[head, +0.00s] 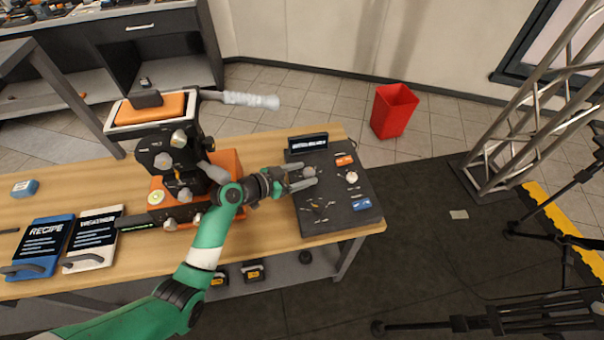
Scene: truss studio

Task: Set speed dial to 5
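A dark control panel (337,219) lies on the right end of the wooden table in the head view. It carries a grey round knob (309,171) at its left and a pale knob (352,177) at its right. I cannot read which one is the speed dial or where it points. My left gripper (311,174) reaches in from the left over the panel. Its two fingers are spread, with the grey knob at the tips between them. I cannot tell whether they touch it. My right gripper is not in view.
An orange and black machine (160,140) with a grey handle stands left of the panel. Blue (45,245) and white (92,240) binders lie at the table's left. A red bin (393,110) stands on the floor behind. A metal truss (510,130) rises at right.

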